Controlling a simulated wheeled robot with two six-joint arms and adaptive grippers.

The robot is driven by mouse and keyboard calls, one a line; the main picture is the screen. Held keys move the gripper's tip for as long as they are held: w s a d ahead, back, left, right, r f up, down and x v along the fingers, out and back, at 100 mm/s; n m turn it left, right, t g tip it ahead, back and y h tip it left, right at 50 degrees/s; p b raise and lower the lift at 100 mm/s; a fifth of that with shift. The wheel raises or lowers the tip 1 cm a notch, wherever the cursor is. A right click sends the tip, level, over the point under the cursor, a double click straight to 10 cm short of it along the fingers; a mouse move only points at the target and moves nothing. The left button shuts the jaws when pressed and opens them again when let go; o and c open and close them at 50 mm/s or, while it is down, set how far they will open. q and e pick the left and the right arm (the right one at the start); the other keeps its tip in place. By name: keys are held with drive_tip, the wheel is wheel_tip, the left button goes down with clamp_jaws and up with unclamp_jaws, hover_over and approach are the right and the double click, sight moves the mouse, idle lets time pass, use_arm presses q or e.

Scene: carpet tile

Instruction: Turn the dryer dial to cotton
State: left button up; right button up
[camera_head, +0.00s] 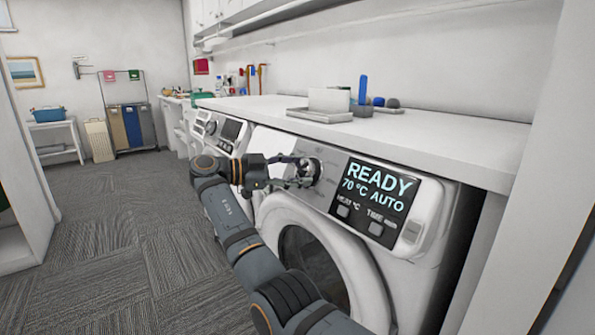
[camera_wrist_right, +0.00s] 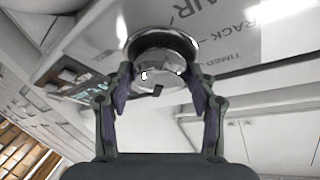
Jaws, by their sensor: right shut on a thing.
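The dryer (camera_head: 345,250) stands under the counter with its front facing me. Its display (camera_head: 372,200) reads READY, 70 °C, AUTO. The round dial (camera_head: 315,166) is left of the display, partly hidden by my right gripper (camera_head: 303,175). In the right wrist view the silvery dial (camera_wrist_right: 163,46) sits between the two fingertips of my right gripper (camera_wrist_right: 161,76), which is shut on it from both sides. Parts of the printed panel labels show, with "AIR" and "RACK" readable. Which label the dial points at cannot be told. My left gripper is out of view.
A white counter (camera_head: 440,137) runs above the dryer, with a tray (camera_head: 318,117) and small items on it. A second machine (camera_head: 224,130) stands to the left. Open carpet (camera_head: 130,240) lies at left. Two buttons (camera_head: 343,211) sit below the display.

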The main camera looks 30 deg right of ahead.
sight(297, 172)
idle(0.3)
drive_tip(key=o, duration=1.1)
drive_tip(key=shift+o, duration=0.2)
drive_tip(key=shift+r, duration=0.1)
wheel_tip(297, 172, up, 10)
